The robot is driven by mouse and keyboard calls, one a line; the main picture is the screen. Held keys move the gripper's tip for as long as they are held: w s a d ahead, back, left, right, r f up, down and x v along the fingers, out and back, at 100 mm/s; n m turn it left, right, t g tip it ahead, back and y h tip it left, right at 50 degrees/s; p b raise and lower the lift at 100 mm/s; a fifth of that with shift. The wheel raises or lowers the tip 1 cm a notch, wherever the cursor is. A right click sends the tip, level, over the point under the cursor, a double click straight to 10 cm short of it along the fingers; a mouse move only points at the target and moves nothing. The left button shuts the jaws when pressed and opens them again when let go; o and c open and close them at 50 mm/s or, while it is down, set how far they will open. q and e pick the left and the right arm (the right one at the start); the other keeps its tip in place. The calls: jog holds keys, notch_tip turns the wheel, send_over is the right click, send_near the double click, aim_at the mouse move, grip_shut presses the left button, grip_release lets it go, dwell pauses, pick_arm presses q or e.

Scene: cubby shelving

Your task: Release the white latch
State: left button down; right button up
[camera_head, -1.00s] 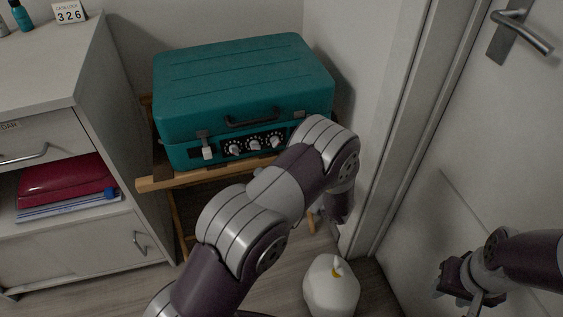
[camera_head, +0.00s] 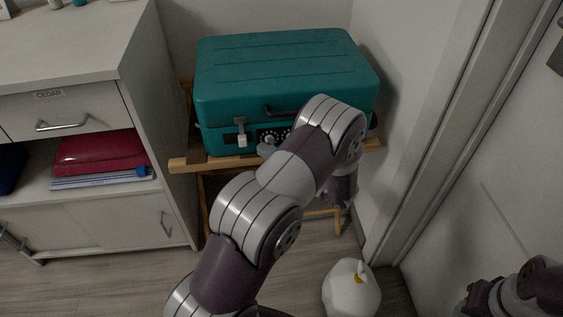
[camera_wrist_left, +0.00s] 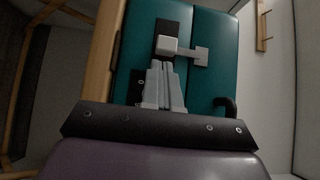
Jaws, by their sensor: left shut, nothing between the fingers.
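The white latch (camera_head: 242,139) is a small pale block under a metal bar on the front left of the teal case (camera_head: 285,70). In the left wrist view the white latch (camera_wrist_left: 168,46) and its T-shaped bar lie on the case front. My left gripper (camera_wrist_left: 161,66) is shut and empty, its tips right at the latch block's edge; I cannot tell whether they touch. In the head view my left arm covers the case's front right, and a grey part near the dials may be the gripper. My right gripper (camera_head: 482,299) is low at the right, its fingers unclear.
The case rests on a wooden stand (camera_head: 190,163). Its dark handle (camera_head: 285,112) is partly behind my arm. A cabinet (camera_head: 75,80) stands left, with a red folder (camera_head: 100,152) on its shelf. A white bird-shaped object (camera_head: 351,290) stands on the floor. A door frame is right.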

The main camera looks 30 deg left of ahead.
aim_at(241, 145)
pick_arm(q)
jog(key=a, duration=0.2)
jog(key=shift+w+a, duration=0.1)
jog(key=shift+a, duration=0.2)
jog(key=shift+r, duration=0.1)
jog(key=s+a+p, duration=0.2)
jog(key=shift+a+r+p, duration=0.1)
jog(key=shift+r+p, duration=0.05)
jog(key=shift+p, duration=0.25)
jog(key=shift+f, duration=0.2)
